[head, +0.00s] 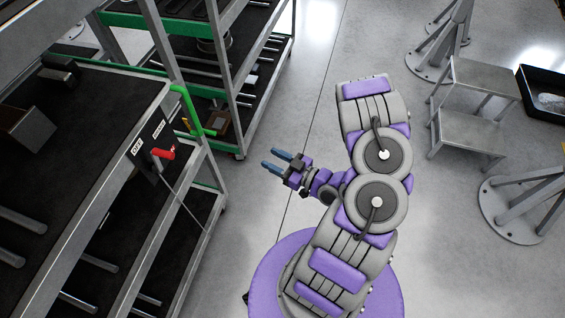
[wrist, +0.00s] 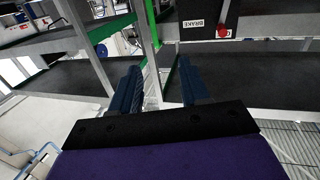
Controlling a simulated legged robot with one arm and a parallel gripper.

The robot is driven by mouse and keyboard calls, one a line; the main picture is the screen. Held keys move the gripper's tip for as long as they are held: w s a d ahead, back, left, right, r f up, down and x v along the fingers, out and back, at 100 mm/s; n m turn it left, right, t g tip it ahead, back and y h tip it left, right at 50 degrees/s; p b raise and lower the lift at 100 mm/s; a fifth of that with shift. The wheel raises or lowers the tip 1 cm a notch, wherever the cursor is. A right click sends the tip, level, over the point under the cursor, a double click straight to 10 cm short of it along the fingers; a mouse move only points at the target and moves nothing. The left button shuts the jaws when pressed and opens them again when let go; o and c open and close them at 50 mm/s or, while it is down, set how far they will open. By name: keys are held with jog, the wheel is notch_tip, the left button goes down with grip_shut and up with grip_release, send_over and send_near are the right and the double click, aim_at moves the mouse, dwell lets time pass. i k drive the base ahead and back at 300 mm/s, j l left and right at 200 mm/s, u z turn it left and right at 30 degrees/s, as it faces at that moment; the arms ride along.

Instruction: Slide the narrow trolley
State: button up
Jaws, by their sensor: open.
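A grey-framed shelf trolley (head: 166,87) with dark shelves stands at the left. A green handle (head: 187,108) is on its near corner post. A dark panel (head: 150,148) beside it carries a red lever (head: 163,153); the panel labelled BRAKE (wrist: 192,24) also shows in the wrist view. A second shelf trolley (head: 238,110) with green trim stands behind. I cannot tell which one is the narrow trolley. My gripper (head: 275,160) is open and empty, right of the nearer trolley and apart from it. Its blue fingers (wrist: 160,92) point towards the shelves in the wrist view.
The grey floor (head: 305,110) between the trolleys and my arm is clear. Grey steps (head: 470,125), metal stand feet (head: 515,210) and a black bin (head: 545,95) stand to the right. Metal rods (head: 25,222) lie on the left shelves.

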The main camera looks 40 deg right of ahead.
aim_at(88, 228)
jog(key=u, duration=0.35)
jog(key=l+u, duration=0.15)
jog(key=u, duration=0.25)
jog(key=i+l+u, duration=0.1)
jog(key=u, duration=0.25)
